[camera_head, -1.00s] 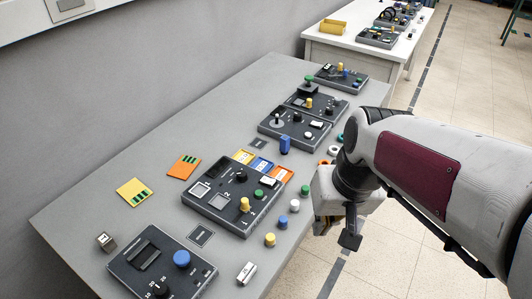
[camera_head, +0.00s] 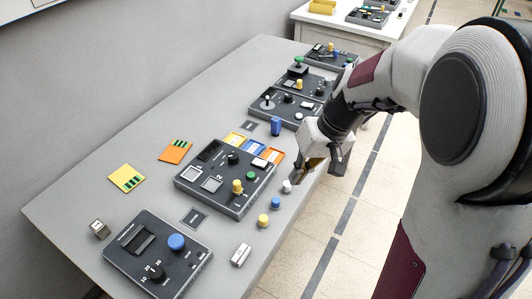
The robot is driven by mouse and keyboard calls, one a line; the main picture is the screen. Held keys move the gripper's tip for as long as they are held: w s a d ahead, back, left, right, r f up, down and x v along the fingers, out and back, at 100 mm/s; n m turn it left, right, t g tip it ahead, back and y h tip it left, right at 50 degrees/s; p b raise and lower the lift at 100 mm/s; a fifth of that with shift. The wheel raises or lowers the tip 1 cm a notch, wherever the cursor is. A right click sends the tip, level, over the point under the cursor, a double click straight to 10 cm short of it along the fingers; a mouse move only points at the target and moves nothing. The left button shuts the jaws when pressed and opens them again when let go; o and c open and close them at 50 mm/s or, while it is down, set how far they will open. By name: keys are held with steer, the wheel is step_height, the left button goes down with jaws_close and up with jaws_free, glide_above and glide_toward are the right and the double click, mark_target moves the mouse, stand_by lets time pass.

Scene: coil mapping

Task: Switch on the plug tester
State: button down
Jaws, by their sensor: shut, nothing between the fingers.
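No readable label marks which panel is the plug tester. The nearest candidate is the middle dark panel (camera_head: 215,205), with two square grey pads, a black knob (camera_head: 233,158), a yellow knob (camera_head: 237,187), a green button (camera_head: 251,176) and a white rocker-like part (camera_head: 259,163). My gripper (camera_head: 308,172) is shut and empty. It is right of this panel, near the table's right edge, apparently raised and apart from the panel. The exact fingertips are hard to make out.
A front panel (camera_head: 130,262) has a blue button and black dial. Several panels stand farther back, one with a joystick (camera_head: 268,101). Loose pegs, including a blue block (camera_head: 276,126) and yellow peg (camera_head: 263,220), line the right side. Yellow (camera_head: 127,178) and orange cards lie left on the grey table (camera_head: 85,200).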

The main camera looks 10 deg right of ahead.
steer(key=w+d+n+t+y, duration=0.1)
steer(key=w+n+t, duration=0.2)
steer(key=w+n, duration=0.5)
steer(key=shift+w+d+f+n+y, duration=0.3)
steer(key=shift+w+n+y, duration=0.1)
steer(key=shift+w, duration=3.15)
glide_above(261, 162)
steer(key=s+d, duration=0.1)
steer(key=s, duration=0.1)
steer(key=f, duration=0.8)
steer(key=shift+w+d, duration=0.15)
steer(key=shift+w, duration=0.1)
steer(key=shift+f, duration=0.95)
steer(key=shift+s+d+f, duration=0.15)
steer(key=shift+d+f, duration=0.05)
steer(key=shift+f, duration=0.85)
